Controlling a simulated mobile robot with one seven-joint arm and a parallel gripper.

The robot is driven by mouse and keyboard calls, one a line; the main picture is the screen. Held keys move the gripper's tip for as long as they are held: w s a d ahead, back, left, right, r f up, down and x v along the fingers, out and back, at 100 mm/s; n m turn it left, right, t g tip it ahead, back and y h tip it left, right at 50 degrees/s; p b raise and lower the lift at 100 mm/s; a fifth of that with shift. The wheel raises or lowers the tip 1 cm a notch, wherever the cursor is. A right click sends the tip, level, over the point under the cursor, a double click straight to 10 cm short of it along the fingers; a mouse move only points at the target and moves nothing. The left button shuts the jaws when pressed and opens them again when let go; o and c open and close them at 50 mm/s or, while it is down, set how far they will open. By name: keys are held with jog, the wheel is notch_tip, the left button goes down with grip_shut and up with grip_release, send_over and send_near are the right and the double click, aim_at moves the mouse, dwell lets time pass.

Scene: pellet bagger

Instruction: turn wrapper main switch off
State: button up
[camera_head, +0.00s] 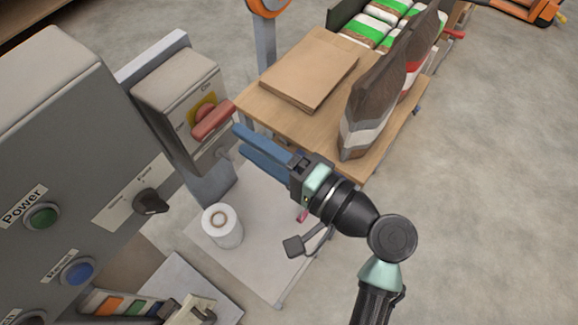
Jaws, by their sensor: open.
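A red rotary switch handle (213,120) sits on a yellow plate (202,105) on the front of a beige box (178,85) at upper left. The handle slants from lower left to upper right in the picture. Small labels stand above and left of the plate; they are hard to read. My gripper (239,143) has two blue fingers that are apart and empty. The fingertips point left toward the box, just right of and below the handle, with no clear contact. No part of the handle is between the fingers.
A grey panel (60,130) at left carries a green Power button (42,216), a blue button (77,271) and a black knob (150,202). A white roll (222,227) stands below. A wooden table (300,118) with cardboard (310,68) and bags (375,100) lies behind my gripper.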

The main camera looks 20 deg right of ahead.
jog(key=b+v, duration=0.1)
jog(key=v, duration=0.6)
dwell(0.3)
jog(key=w+a+r+n+t+h+p, duration=0.1)
jog(key=w+r+n+t+h, duration=0.15)
jog(key=w+r, duration=0.55)
jog(key=w+a+r+n+t+h, duration=0.15)
jog(key=w+r+n+h, duration=0.3)
jog(key=r, duration=0.65)
jog(key=s+a+r+n+t+h, duration=0.1)
jog(key=s+r+t, duration=0.2)
jog(key=r, duration=0.5)
jog(key=s+a+r+n+t+h, duration=0.1)
jog(key=s+a+r+t, duration=0.1)
jog(key=r, duration=0.7)
jog(key=s+a+r+n+t+h, duration=0.1)
jog(key=s+a+r+t, duration=0.1)
jog(key=r, duration=0.6)
jog(key=shift+s+a+r+n+t+h+p, duration=0.25)
jog(key=shift+s+n+t+h+p, duration=0.1)
jog(key=shift+s+t, duration=0.55)
